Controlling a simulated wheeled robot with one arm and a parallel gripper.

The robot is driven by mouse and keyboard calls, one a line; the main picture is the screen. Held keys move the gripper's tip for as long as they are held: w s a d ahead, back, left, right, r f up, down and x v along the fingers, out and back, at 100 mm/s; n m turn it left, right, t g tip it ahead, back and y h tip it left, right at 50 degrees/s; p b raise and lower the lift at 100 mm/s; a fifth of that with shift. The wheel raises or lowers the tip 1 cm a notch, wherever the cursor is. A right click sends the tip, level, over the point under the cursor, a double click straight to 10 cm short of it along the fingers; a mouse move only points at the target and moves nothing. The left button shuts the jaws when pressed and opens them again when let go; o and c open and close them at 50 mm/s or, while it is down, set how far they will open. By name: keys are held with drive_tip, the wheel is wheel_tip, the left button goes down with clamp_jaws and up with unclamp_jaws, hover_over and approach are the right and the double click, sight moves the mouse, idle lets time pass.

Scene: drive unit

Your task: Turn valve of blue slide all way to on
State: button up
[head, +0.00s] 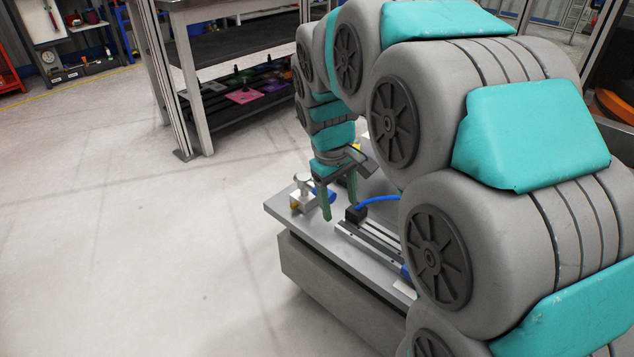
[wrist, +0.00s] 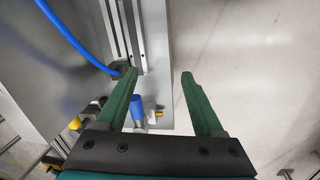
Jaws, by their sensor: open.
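The drive unit (head: 283,208) is a grey plate on a boxy base, with a metal slide rail (head: 370,236) on it. A blue hose (head: 378,200) runs to a black block at the rail's end. A valve (head: 301,193) with silver and brass parts stands at the plate's left end. A blue piece, seemingly its handle, shows in the wrist view (wrist: 137,106), close beside the left finger's inner side. My gripper (head: 339,204) is open above the plate, its green fingers pointing down. In the wrist view the gap between the fingertips (wrist: 159,76) is empty. Contact with the handle cannot be told.
A metal workbench (head: 240,45) with a lower shelf stands behind the unit. Open floor (head: 130,230) lies to the left. In the wrist view, the slide rail (wrist: 122,25) runs above the left finger, and bare floor (wrist: 230,60) lies right of the plate edge.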

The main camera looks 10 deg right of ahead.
sight(314, 187)
drive_tip(key=w+a+f+n+t, duration=0.1)
drive_tip(key=w+a+f+n, duration=0.1)
drive_tip(key=w, duration=1.2)
drive_tip(key=shift+h, duration=0.3)
drive_tip(key=shift+x, duration=3.6)
drive_tip(key=shift+a, duration=0.1)
clamp_jaws()
